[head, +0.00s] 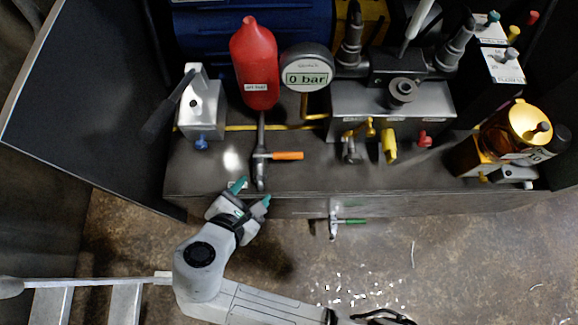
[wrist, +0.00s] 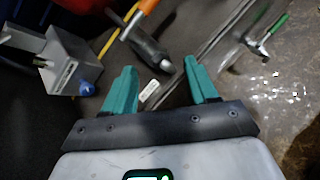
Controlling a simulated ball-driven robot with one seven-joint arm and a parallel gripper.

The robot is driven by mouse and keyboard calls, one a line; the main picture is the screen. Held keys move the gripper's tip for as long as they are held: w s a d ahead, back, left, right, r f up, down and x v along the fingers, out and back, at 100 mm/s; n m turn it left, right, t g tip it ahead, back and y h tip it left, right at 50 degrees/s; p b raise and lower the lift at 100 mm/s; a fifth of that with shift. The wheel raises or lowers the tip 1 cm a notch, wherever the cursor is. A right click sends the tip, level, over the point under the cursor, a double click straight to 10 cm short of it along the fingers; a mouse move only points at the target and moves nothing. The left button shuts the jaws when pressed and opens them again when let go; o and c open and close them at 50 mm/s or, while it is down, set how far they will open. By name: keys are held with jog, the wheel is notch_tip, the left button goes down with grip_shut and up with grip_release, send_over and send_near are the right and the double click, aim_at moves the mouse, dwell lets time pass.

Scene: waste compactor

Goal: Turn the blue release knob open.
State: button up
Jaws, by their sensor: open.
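The blue release knob (head: 202,143) is a small knob low on the front of a silver metal block (head: 203,112) at the left of the bench in the head view. It also shows in the wrist view (wrist: 87,88), left of the left fingertip and apart from it. My gripper (head: 251,193) is in front of the bench edge, below and to the right of the knob. Its teal fingers are apart and empty in the wrist view (wrist: 163,78). Which way the knob is turned is too small to tell.
A red bottle (head: 256,65) and a gauge reading 0 bar (head: 306,68) stand behind. A dark open panel (head: 90,90) borders the left. A green-handled valve (head: 345,221) hangs on the front.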

jog(key=d+r+m+g+p, duration=0.1)
jog(key=d+m+g+p, duration=0.1)
jog(key=d+m, duration=0.2)
jog(key=w+d+r+m+g+p, duration=0.1)
jog(key=d+r+m+p, duration=0.1)
jog(key=d, duration=0.7)
jog(key=shift+d+m+g+h+p, duration=0.35)
jog(key=shift+m+g+h+p, duration=0.05)
jog(key=shift+m+p, duration=0.5)
